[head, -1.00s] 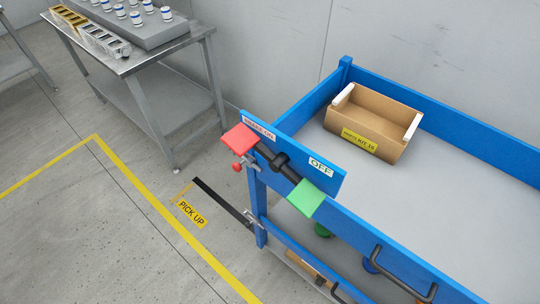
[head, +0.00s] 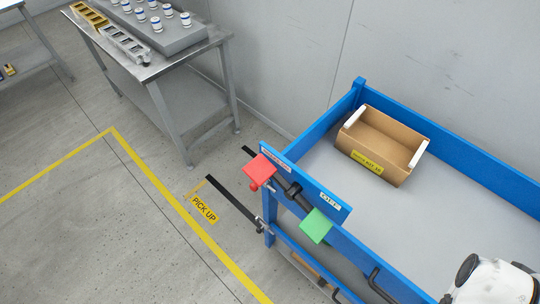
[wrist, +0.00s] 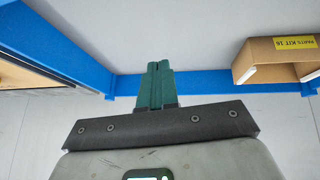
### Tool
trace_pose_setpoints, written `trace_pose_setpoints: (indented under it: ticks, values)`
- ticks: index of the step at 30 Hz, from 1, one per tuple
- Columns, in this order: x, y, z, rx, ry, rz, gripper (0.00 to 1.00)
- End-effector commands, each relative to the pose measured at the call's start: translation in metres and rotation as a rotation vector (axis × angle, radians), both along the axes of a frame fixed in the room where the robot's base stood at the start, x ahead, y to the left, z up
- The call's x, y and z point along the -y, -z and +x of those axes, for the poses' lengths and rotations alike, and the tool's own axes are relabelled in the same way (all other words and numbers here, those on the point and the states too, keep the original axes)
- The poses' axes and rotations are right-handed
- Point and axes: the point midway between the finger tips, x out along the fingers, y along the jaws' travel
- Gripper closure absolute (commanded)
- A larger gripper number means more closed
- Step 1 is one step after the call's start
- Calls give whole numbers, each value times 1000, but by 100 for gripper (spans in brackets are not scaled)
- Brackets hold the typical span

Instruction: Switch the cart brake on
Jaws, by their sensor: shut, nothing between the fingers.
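The cart brake is a black rocker bar (head: 293,195) on the cart's left end, with a red pad (head: 260,169) at the side labelled for brake on and a green pad (head: 316,225) at the OFF side. I cannot tell surely which pad sits lower. The blue cart (head: 450,155) has a grey deck. My gripper (wrist: 158,68) shows in the wrist view with its dark green fingers together and nothing between them. The fingers are over the cart, apart from the brake, which is not in the wrist view.
A cardboard parts box (head: 382,145) stands on the deck; it also shows in the wrist view (wrist: 275,58). A steel table (head: 150,68) with a grey rack of vials stands at the upper left. Yellow floor lines (head: 165,185) and a PICK UP label (head: 203,208) lie on open floor.

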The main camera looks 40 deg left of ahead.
Motion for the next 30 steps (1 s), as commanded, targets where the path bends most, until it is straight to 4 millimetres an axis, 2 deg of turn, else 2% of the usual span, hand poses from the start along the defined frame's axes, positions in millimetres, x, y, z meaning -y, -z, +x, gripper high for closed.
trace_pose_setpoints:
  ticks: [1,6,11,15,19,23,27,30]
  values:
    - [-14,-12,14,13,4,10,100]
    - [-58,-44,44,24,41,55,100]
    - [-111,-70,60,8,65,122,100]
    - [-164,-89,62,-36,77,190,100]
    - [-219,-104,54,-100,74,258,100]
    - [-278,-119,35,-186,55,321,100]
    - [-341,-133,3,-297,21,376,100]
    - [-380,-142,-23,-376,-8,403,100]
